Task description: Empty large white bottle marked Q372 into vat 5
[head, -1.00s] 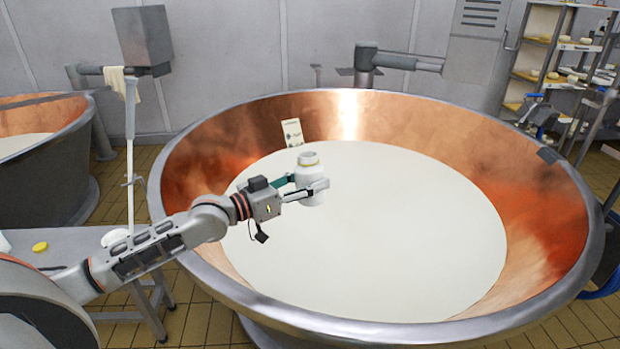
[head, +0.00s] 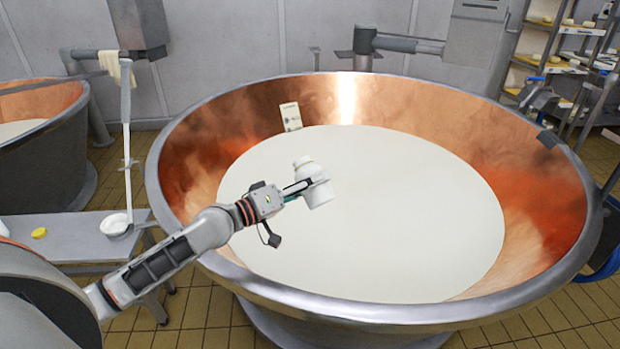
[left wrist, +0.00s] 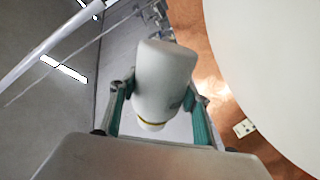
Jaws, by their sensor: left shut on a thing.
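My left gripper (head: 308,189) is shut on a white bottle (head: 318,193) above the milk in the large copper vat (head: 460,125). In the head view the bottle tilts, its neck toward the upper left and its body toward the lower right. In the left wrist view the bottle (left wrist: 163,78) sits between the green-padded fingers (left wrist: 160,110), with a yellow ring low on it. No marking Q372 is readable. A pale card (head: 290,116) on the vat's inner wall is too small to read. My right gripper is not in view.
A second vat (head: 45,165) stands at the left. A grey table (head: 70,240) holds a yellow cap (head: 39,233) and a white ladle (head: 116,224). The vat's broad metal rim (head: 400,312) runs beneath my left arm. Shelves (head: 545,65) stand at the back right.

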